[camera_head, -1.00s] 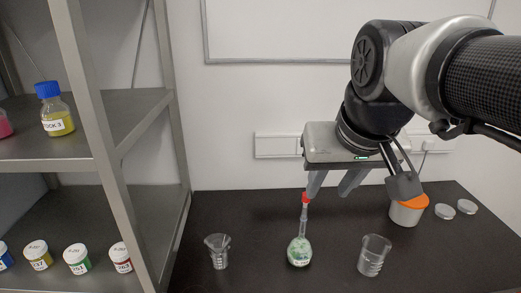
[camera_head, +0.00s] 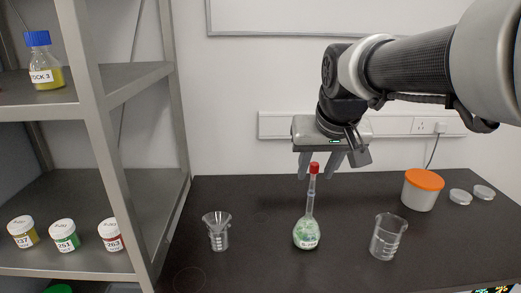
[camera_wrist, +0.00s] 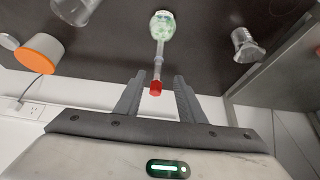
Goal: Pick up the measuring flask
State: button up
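The measuring flask (camera_head: 306,232) stands upright on the black table, with a round body with green contents, a long thin neck and a red stopper (camera_head: 314,168). My gripper (camera_head: 320,172) is open behind the flask's top in the head view, with its fingers pointing down on either side of the stopper's line. In the wrist view my gripper (camera_wrist: 157,80) has its two fingers apart. The flask (camera_wrist: 162,27) lies ahead of them, and its red stopper (camera_wrist: 155,88) shows between the fingertips. Nothing appears held. Whether the fingers touch the neck is not visible.
An orange-lidded tub (camera_head: 421,190) and two lids (camera_head: 461,196) are farther right. A metal shelf (camera_head: 95,130) with jars borders the left.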

aim_at(314, 177)
jog(key=b+x, duration=0.1)
jog(key=x, duration=0.2)
jog(key=b+x, duration=0.1)
jog(key=x, duration=0.2)
jog(key=shift+w+d+f, duration=0.2)
jog(key=shift+w+f, duration=0.1)
grip_shut()
jog(key=shift+r, duration=0.1)
dwell(1.1)
